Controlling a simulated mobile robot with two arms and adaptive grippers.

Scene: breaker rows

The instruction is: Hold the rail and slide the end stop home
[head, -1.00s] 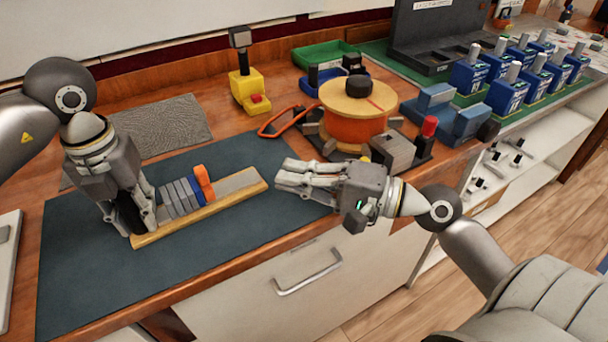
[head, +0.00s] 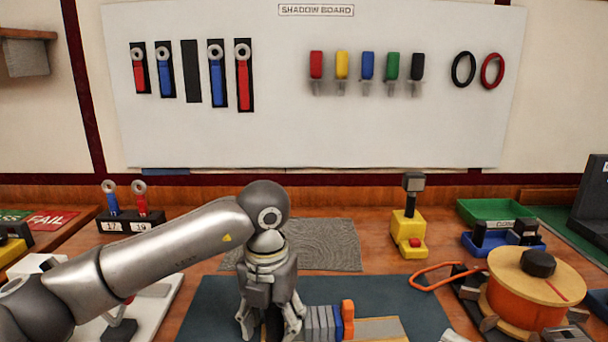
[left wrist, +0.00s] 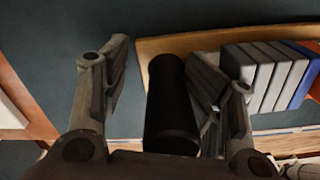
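The rail (head: 382,328) is a grey strip on a wooden base, cut off by the bottom of the head view. Grey breaker modules (head: 319,322) and a blue one (head: 338,320) sit side by side on it. The orange end stop (head: 348,314) stands against the blue one's right side. My left gripper (head: 268,328) is over the rail's left end, fingers spread around a black upright grip (left wrist: 169,105). In the left wrist view a gap shows between the left finger and the grip; the right finger is close, contact unclear. The wooden base (left wrist: 195,41) also shows there. My right gripper is out of view.
A dark mat (head: 215,305) lies under the rail. A grey textured mat (head: 325,243) lies behind. A shadow board (head: 250,130) hangs on the wall.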

